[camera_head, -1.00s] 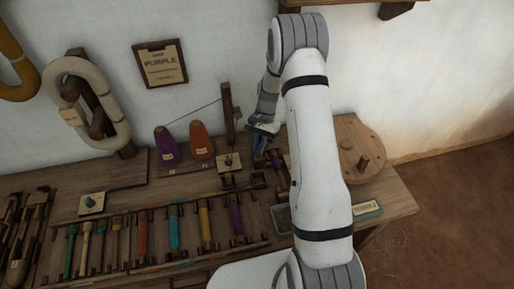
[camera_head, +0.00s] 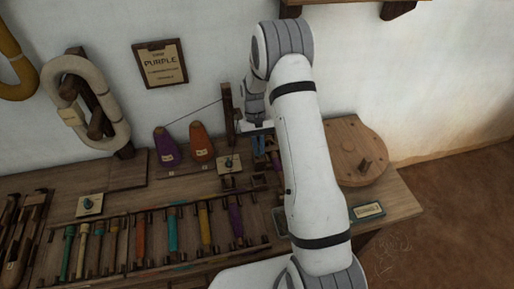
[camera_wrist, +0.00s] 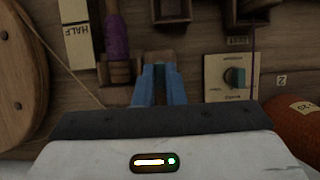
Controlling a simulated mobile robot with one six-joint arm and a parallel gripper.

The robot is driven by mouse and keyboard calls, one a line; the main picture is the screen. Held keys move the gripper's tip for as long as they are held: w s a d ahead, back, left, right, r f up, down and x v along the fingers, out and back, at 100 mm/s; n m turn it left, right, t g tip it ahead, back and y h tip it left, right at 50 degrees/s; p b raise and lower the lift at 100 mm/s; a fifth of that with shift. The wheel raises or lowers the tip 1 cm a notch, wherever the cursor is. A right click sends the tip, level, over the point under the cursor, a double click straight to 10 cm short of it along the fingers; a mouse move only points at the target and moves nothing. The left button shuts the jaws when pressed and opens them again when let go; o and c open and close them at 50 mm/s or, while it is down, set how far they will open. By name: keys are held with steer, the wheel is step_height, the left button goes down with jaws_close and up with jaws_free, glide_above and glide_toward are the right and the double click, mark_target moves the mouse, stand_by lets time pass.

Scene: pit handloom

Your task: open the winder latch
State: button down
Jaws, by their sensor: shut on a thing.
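In the wrist view my gripper (camera_wrist: 162,88) has its two blue fingers shut on a small brown wooden block, which I take to be the winder latch (camera_wrist: 165,57). The block's end shows between and just beyond the fingertips. A purple-wound bobbin (camera_wrist: 117,38) lies on the bench just left of it in that view. In the head view my gripper (camera_head: 265,150) points down at the bench, right of the upright wooden post (camera_head: 227,115). My arm hides part of the bench there, and the latch cannot be made out.
A knob on a pale plate (camera_wrist: 234,77) is right of my fingers in the wrist view. An orange cone (camera_head: 202,141) and a purple cone (camera_head: 167,147) stand left of the post. A round wooden disc (camera_head: 357,150) is at the bench's right end. Bobbins fill the front rack.

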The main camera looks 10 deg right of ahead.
steer(key=shift+w+r, duration=0.2)
steer(key=shift+w, duration=0.05)
steer(key=c, duration=1.8)
jaws_free()
steer(key=shift+c, duration=0.2)
steer(key=o, duration=0.3)
steer(key=shift+s+f, duration=0.1)
steer(key=shift+f, duration=0.05)
steer(key=shift+o, duration=0.2)
steer(key=v, duration=0.7)
steer(key=shift+r, duration=0.4)
steer(key=shift+r, duration=0.1)
steer(key=s+r+t+p, duration=0.1)
steer(key=s+r+t, duration=0.4)
steer(key=s+r, duration=1.45)
steer(key=s+r+t+p, duration=0.1)
steer(key=s+t, duration=0.1)
steer(key=s, duration=0.7)
steer(key=shift+a, duration=0.35)
